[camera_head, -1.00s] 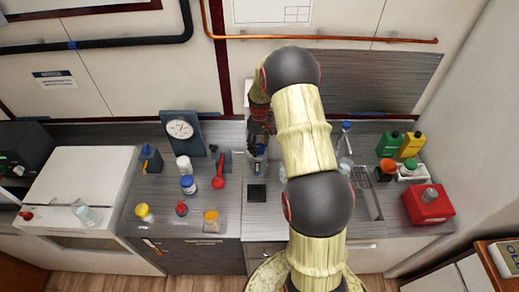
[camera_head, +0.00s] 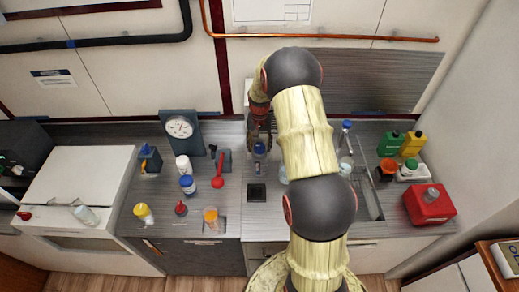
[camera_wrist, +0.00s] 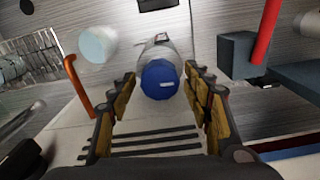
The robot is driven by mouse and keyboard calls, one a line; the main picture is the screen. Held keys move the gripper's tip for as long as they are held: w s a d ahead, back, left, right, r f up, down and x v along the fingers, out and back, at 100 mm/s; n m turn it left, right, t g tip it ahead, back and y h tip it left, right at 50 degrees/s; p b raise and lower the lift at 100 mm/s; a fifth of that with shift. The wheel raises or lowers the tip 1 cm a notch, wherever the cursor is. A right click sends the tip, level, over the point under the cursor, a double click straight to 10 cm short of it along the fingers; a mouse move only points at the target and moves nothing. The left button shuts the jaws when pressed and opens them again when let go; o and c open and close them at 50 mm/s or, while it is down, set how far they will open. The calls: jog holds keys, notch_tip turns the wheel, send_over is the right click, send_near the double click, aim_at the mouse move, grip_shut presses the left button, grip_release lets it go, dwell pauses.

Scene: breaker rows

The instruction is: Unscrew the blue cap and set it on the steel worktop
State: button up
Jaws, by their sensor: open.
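A clear bottle with a blue cap (camera_wrist: 161,80) shows in the wrist view, its cap toward the camera. It also stands on the steel worktop (camera_head: 228,215) in the head view, its blue cap (camera_head: 259,148) just in front of my gripper (camera_head: 260,128). In the wrist view my gripper (camera_wrist: 160,94) is open, with one finger on each side of the capped bottle. Gaps show between the fingers and the cap, so it is not gripped. My arm hides part of the worktop to the right of the bottle.
A small black square (camera_head: 256,193) lies in front. A sink (camera_head: 366,199), a tall blue-capped bottle (camera_head: 346,138) and a red container (camera_head: 430,205) are to the right.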

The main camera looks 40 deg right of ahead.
aim_at(260, 146)
jog(key=m, duration=0.8)
jog(key=shift+m+b, duration=0.3)
jog(key=c, duration=1)
jog(key=shift+n, duration=1.2)
jog(key=shift+r, duration=0.1)
jog(key=shift+r+p, duration=1.15)
jog(key=shift+r, duration=1.25)
